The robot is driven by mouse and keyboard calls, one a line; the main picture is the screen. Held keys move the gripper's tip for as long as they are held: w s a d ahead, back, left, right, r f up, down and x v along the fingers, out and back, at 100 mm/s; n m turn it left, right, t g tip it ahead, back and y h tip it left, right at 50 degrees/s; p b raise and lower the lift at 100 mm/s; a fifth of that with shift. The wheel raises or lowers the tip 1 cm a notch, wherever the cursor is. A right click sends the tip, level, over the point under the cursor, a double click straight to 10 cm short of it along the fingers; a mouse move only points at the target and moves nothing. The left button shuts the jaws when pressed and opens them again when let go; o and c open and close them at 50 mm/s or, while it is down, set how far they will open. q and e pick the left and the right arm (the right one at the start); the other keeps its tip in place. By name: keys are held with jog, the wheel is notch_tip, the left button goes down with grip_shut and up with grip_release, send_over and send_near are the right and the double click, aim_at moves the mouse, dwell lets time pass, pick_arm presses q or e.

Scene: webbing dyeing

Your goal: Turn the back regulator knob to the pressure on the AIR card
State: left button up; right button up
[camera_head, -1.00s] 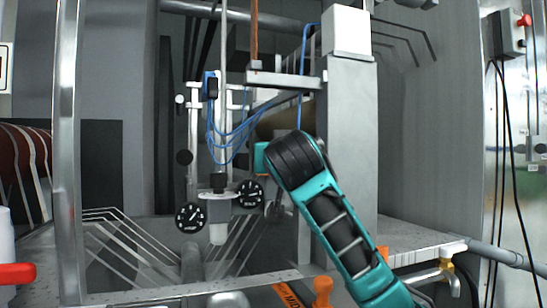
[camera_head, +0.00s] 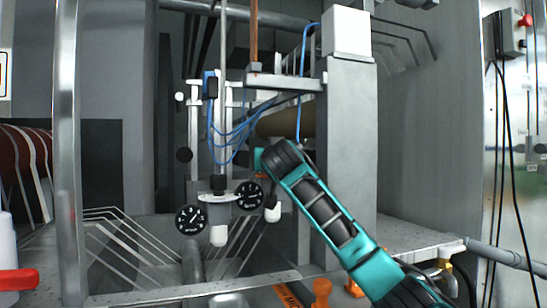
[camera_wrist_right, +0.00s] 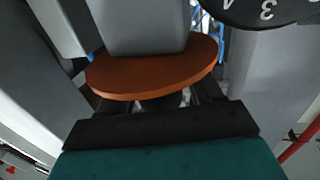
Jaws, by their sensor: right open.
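The back regulator shows in the head view as a sliver of its orange disc (camera_head: 262,177) and a white bowl (camera_head: 272,213), partly behind my right wrist. In the right wrist view, its orange disc (camera_wrist_right: 150,73) and grey body (camera_wrist_right: 140,25) are close in front of my right gripper (camera_wrist_right: 160,103). That gripper is open, with dark fingers just by the disc. A dark shape, perhaps the knob, sits between them, mostly hidden. The front regulator (camera_head: 218,208) has a black knob (camera_head: 218,184) on top. No readable AIR card shows. My left gripper is out of view.
Two black gauges (camera_head: 191,219) (camera_head: 249,195) flank the front regulator; a dial (camera_wrist_right: 262,8) is near my right gripper. Blue hoses (camera_head: 222,140) hang above. A grey post (camera_head: 347,130) stands right of the regulators. A partly cut-off card (camera_head: 4,75) is at the left edge.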

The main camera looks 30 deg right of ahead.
jog(key=shift+c, duration=0.4)
jog(key=c, duration=0.9)
jog(key=shift+y, duration=0.3)
